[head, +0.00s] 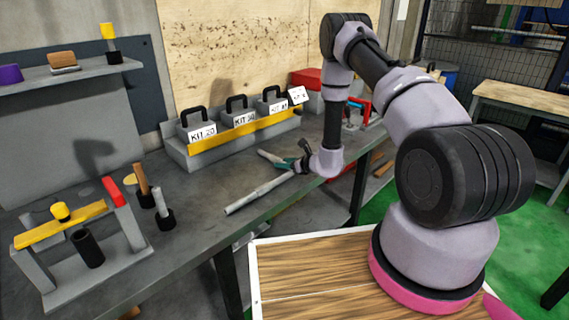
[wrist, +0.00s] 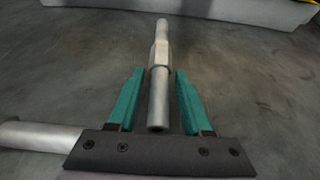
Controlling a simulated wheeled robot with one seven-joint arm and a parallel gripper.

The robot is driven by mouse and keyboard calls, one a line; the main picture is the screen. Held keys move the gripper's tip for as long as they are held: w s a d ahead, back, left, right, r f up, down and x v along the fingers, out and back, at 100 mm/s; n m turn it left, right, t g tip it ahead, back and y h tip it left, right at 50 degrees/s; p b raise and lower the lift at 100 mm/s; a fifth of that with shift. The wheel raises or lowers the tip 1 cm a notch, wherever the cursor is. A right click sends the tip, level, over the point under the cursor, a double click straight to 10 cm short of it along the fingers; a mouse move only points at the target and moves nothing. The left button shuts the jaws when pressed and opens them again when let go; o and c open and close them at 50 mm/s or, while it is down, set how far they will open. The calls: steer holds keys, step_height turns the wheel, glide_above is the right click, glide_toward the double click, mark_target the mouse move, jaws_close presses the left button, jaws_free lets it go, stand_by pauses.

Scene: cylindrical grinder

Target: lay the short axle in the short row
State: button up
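My gripper (wrist: 158,88) is open, with its teal fingers on either side of a stepped grey metal axle (wrist: 160,55). Gaps show between the axle and both fingers. The axle lies on the grey bench and points away from the gripper; it also shows in the head view (head: 268,156). My gripper (head: 284,163) hangs low over the bench there. A longer grey axle (head: 258,193) lies nearer the bench's front edge; its end shows at lower left in the wrist view (wrist: 38,135). I cannot tell which place is the short row.
A grey rack (head: 205,156) with a yellow strip holds kit weights with black handles behind the axles. A grey stand (head: 45,275) with a yellow bar and several upright tools are at the left. A wall shelf (head: 75,74) is above. Bench between stand and axles is clear.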

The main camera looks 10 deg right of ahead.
steer(key=shift+o, duration=0.6)
steer(key=shift+r, duration=0.1)
